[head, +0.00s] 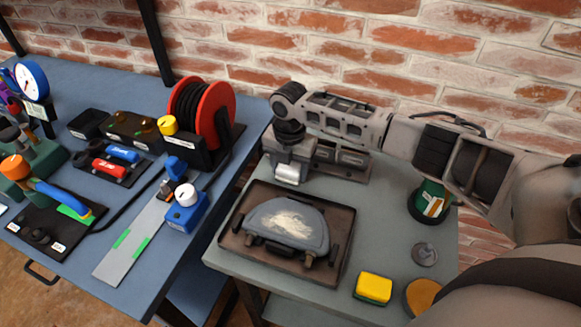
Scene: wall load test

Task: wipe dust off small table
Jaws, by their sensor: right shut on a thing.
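The small table (230,262) has a grey-green top and stands at the right of the workbench. On it a brown tray (345,228) holds a grey, rounded plate-like piece (262,217) with a whitish dusty patch (290,222) on top. A yellow sponge with a green underside (373,287) lies near the front edge. My right gripper (290,165) is over the table's back left, just behind the tray, pointing down. It is shut on a small silvery thing (288,174), mostly hidden by the jaws. My left gripper is not in view.
A green container (429,202) and a grey disc (425,254) are on the table's right side. An orange round pad (422,295) is partly hidden by my arm. The blue workbench (160,270) holds a red reel (213,115), gauges and tools. A brick wall is behind.

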